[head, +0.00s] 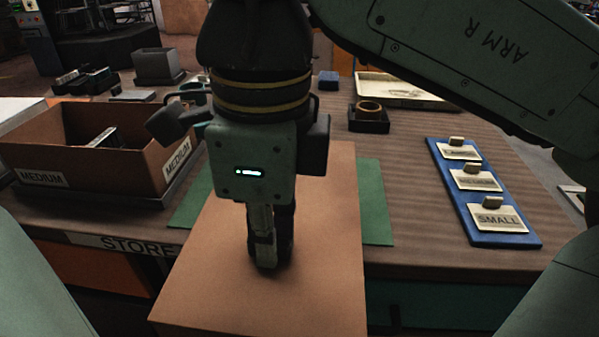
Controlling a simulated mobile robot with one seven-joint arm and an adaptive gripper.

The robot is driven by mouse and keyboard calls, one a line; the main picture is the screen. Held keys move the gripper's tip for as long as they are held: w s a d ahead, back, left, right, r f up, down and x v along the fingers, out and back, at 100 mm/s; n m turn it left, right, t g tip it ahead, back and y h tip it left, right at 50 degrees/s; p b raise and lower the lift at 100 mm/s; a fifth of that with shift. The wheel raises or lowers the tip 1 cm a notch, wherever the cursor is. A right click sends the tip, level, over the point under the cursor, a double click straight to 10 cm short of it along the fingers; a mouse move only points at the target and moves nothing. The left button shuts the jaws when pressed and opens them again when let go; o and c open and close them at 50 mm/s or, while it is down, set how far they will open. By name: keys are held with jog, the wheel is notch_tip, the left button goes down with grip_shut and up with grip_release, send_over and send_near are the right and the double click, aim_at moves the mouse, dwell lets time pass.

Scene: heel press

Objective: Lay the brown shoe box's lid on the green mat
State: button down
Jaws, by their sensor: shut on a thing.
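The brown lid (310,290) is a wide flat panel in the middle of the head view. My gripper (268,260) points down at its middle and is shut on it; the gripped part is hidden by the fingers. The green mat (375,205) lies on the table behind and under the lid in the picture, showing at both sides. The lid covers most of the mat and reaches nearer than the table's front edge. I cannot tell the height of the lid above the mat. The brown shoe box (85,190), marked MEDIUM, stands open at the left.
A blue board (480,205) with several labelled cards, one reading SMALL, lies at the right. Behind are a dark holder with a tan ring (369,115), a cream tray (405,90) and a grey bin (158,65). Bare table shows between mat and board.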

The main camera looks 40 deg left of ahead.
jog(key=w+a, duration=0.2)
jog(key=w, duration=0.1)
jog(key=w+a+p, duration=0.1)
jog(key=w+a, duration=0.2)
jog(key=w+a+f+p, duration=0.1)
jog(key=w+a, duration=0.1)
jog(key=w, duration=0.1)
jog(key=shift+w+a, duration=0.3)
jog(key=shift+w, duration=0.05)
jog(key=f, duration=0.1)
jog(key=f+p, duration=0.1)
jog(key=f, duration=0.1)
jog(key=shift+w+a, duration=0.25)
jog(key=shift+w, duration=0.1)
jog(key=shift+f, duration=0.4)
jog(key=shift+f, duration=0.2)
jog(key=c, duration=1.7)
grip_release()
jog(key=r, duration=1.2)
jog(key=shift+d+r, duration=0.25)
